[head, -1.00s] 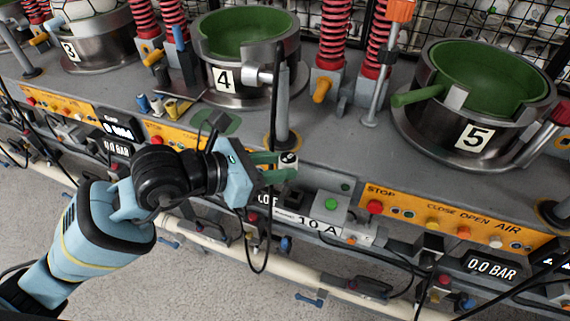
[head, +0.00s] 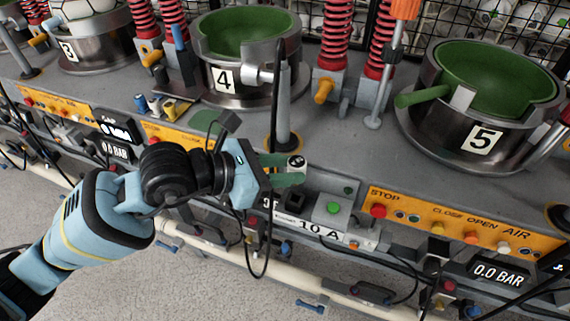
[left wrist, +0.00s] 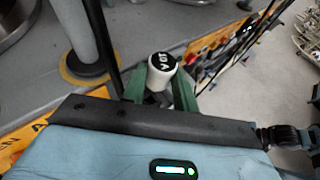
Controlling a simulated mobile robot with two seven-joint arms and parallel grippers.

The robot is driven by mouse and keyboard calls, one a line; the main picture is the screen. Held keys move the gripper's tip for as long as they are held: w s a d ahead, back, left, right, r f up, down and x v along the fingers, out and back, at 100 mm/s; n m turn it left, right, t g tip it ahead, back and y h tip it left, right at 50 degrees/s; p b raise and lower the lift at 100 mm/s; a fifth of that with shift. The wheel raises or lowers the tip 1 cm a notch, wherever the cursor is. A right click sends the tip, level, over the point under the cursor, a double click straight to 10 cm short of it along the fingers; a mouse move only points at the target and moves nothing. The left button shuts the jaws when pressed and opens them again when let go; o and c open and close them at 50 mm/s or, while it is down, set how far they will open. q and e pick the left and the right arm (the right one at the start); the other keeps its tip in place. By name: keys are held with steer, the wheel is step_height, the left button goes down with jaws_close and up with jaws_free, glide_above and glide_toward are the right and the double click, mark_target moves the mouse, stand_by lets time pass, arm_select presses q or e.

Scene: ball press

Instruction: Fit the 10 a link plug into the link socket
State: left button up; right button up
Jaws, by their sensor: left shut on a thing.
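My left gripper (head: 284,170) is shut on the link plug (head: 296,161), a small whitish plug with a black top. In the left wrist view the plug (left wrist: 162,66) stands between the green fingers, with "10A" lettering upside down on its black cap. The gripper holds the plug above the front edge of the bench. Just below is the grey panel marked 10 A (head: 320,231), with a green button (head: 333,208). My right gripper is not in view.
A grey post (head: 284,110) stands close behind the gripper, and a black cable (head: 268,225) hangs in front. Press pots marked 4 (head: 224,80) and 5 (head: 481,140) stand behind. An orange control strip (head: 470,222) is to the right.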

arm_select(q)
steer(key=shift+f+b, duration=0.55)
steer(key=shift+f, duration=1.2)
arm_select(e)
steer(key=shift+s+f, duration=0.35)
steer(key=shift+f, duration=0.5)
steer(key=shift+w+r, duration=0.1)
arm_select(q)
steer(key=shift+f, duration=0.2)
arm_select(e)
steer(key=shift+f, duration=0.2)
arm_select(q)
steer(key=shift+f, duration=0.25)
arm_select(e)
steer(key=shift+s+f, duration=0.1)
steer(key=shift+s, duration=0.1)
arm_select(q)
steer(key=shift+f+b, duration=0.15)
steer(key=shift+b, duration=0.15)
steer(key=shift+f, duration=0.3)
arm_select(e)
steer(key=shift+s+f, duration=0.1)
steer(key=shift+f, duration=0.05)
arm_select(q)
steer(key=shift+f, duration=0.25)
